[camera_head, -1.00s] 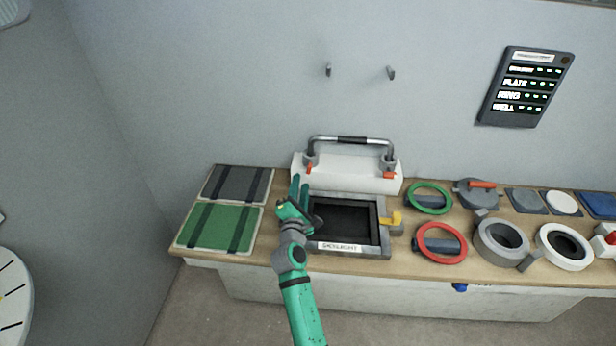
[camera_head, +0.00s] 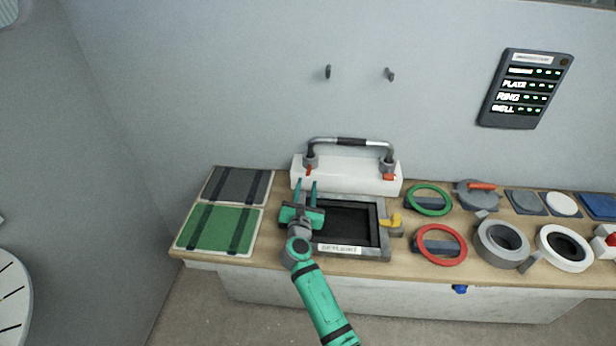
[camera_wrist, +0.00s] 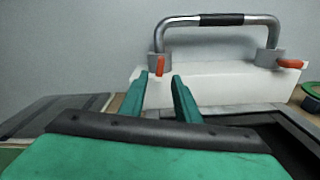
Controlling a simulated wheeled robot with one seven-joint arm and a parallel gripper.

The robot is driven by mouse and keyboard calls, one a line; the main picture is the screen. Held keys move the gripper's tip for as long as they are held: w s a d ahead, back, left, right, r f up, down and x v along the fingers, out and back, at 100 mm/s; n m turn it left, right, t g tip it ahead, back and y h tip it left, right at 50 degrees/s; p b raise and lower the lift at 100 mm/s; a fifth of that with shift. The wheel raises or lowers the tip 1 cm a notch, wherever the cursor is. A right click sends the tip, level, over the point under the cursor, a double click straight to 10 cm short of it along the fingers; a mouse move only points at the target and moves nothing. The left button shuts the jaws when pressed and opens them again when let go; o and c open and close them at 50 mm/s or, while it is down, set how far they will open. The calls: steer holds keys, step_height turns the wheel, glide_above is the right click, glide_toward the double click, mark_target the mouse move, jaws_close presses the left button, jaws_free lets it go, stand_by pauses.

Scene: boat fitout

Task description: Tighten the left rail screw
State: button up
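A metal grab rail (camera_head: 350,141) with a black middle grip stands on a white block (camera_head: 347,178). At its left foot is the left rail screw, with a small orange-red handle (camera_head: 309,170); it also shows in the wrist view (camera_wrist: 159,66). A similar right screw handle (camera_head: 388,177) sits at the right foot. My gripper (camera_head: 306,183) is open and empty, its two teal fingers pointing at the block just below the left screw. In the wrist view the fingertips (camera_wrist: 160,80) are apart, below and near the left handle; contact cannot be told.
A skylight frame (camera_head: 372,252) with a yellow latch (camera_head: 395,219) lies right of my gripper. Green (camera_head: 218,228) and grey panels (camera_head: 238,185) lie left. Rings and round fittings fill the right of the bench. The wall above the rail is clear apart from two hooks.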

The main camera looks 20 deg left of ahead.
mark_target(308, 174)
steer(key=shift+x, duration=2.8)
jaws_close()
